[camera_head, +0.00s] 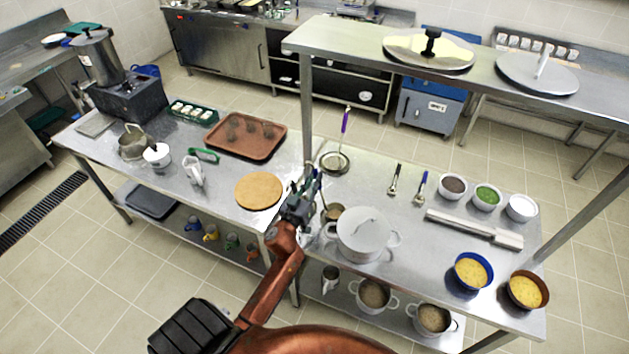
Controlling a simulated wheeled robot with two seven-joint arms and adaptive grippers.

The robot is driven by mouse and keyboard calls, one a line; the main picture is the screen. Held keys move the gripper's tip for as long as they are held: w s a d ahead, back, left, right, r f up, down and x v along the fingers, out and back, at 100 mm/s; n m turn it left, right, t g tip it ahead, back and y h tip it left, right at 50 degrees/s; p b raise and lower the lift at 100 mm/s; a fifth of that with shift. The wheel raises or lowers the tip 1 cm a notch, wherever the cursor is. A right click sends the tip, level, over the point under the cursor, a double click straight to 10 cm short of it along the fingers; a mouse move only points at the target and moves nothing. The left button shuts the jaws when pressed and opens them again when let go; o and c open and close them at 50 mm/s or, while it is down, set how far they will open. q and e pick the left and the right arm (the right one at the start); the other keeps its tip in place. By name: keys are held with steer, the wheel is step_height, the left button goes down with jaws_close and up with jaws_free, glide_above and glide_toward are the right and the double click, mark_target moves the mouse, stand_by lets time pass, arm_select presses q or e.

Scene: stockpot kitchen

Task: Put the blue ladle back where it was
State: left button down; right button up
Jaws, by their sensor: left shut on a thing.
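A short blue-handled utensil (421,188) lies on the table further right. My right gripper is not in view.
A purple-handled skimmer (336,162) is behind the gripper. A round wooden board (259,191) and brown tray (245,136) are left. A raised shelf (480,75) with a post (307,105) stands behind. White bowls (453,187) and a long metal tool (473,228) are right.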

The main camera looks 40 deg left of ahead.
arm_select(q)
steer(key=shift+f, duration=0.1)
steer(key=shift+f, duration=0.15)
steer(key=c, duration=2)
jaws_free()
steer(key=shift+o, duration=0.2)
